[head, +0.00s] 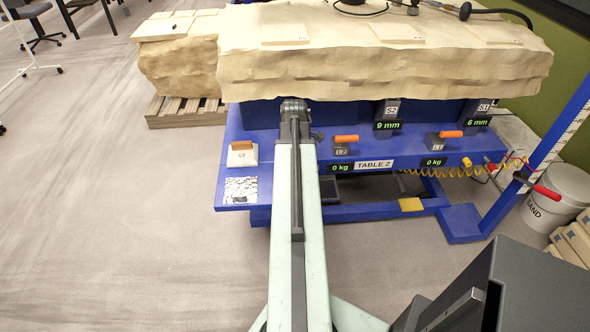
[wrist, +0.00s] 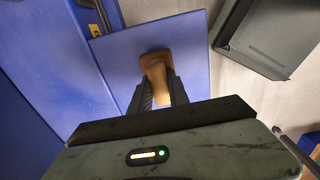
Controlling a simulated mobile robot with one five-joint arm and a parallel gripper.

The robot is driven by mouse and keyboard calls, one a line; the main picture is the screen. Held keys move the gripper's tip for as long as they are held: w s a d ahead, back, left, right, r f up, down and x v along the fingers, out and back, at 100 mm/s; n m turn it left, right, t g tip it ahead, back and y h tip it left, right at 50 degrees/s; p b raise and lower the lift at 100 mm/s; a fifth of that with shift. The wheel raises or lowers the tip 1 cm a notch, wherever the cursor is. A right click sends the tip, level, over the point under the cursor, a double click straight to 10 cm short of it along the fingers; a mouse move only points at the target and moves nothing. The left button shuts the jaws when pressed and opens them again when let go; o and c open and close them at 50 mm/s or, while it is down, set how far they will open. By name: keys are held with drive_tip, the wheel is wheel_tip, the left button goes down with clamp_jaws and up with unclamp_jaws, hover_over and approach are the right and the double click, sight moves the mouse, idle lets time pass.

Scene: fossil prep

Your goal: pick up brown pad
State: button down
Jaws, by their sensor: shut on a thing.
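The brown pad (wrist: 153,62) shows in the wrist view, between the two fingers of my gripper (wrist: 161,92). My gripper is shut on it, with one dark finger on each side. The pad's far end sticks out past the fingertips, over a blue plate. I cannot tell whether the pad touches the plate. In the head view my arm hides the pad and the gripper's fingers.
A blue table frame (head: 233,187) carries a large tan rock block (head: 380,75). A white block with a brown top (head: 242,155) and a speckled card (head: 241,190) lie on its left end. Orange-handled levers (head: 347,138) stand to the right. Open floor lies at left.

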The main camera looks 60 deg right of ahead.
wheel_tip(320, 180, up, 9)
drive_tip(key=p, duration=0.8)
drive_tip(key=shift+f, duration=0.15)
